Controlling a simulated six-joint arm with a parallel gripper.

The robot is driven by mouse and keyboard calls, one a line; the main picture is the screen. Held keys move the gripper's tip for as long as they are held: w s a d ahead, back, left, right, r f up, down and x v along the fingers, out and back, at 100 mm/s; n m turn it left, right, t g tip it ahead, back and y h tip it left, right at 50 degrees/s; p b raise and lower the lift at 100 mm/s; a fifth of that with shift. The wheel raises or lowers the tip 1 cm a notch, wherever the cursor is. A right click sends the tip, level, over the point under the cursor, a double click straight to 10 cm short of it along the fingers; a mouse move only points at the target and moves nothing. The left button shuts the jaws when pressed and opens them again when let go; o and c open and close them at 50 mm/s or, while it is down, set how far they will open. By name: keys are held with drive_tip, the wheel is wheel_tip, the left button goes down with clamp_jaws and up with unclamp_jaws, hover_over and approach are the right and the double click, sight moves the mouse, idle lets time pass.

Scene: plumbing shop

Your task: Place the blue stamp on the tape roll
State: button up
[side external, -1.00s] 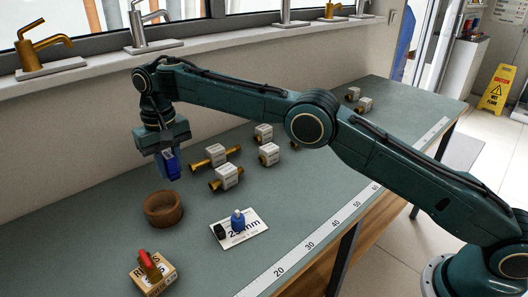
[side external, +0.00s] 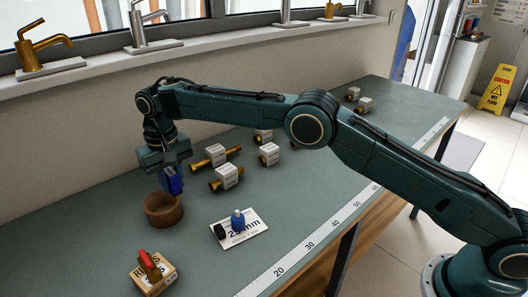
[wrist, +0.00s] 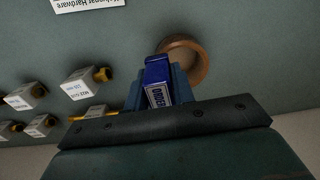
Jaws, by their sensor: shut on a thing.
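The blue stamp (side external: 174,181) is held between the fingers of my gripper (side external: 168,172), just above the bench. It also shows in the wrist view (wrist: 156,80), with a white label on one face. The tape roll (side external: 163,212) is a brown ring lying flat on the bench. It shows in the wrist view too (wrist: 196,70), beside and partly behind the stamp. In the side view the stamp is over the roll's back right edge. I cannot tell whether they touch.
Several boxed brass fittings (side external: 226,177) stand to the right of the roll. A white card (side external: 240,229) with a blue-topped item lies in front. A box with a red-handled valve (side external: 152,273) is at the front left. The wall is close behind.

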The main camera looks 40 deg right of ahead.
sight(170, 171)
drive_tip(key=shift+f, duration=1.8)
drive_tip(key=shift+f, duration=0.1)
drive_tip(key=o, duration=1)
drive_tip(key=shift+f, duration=0.1)
drive_tip(key=shift+r, duration=3.95)
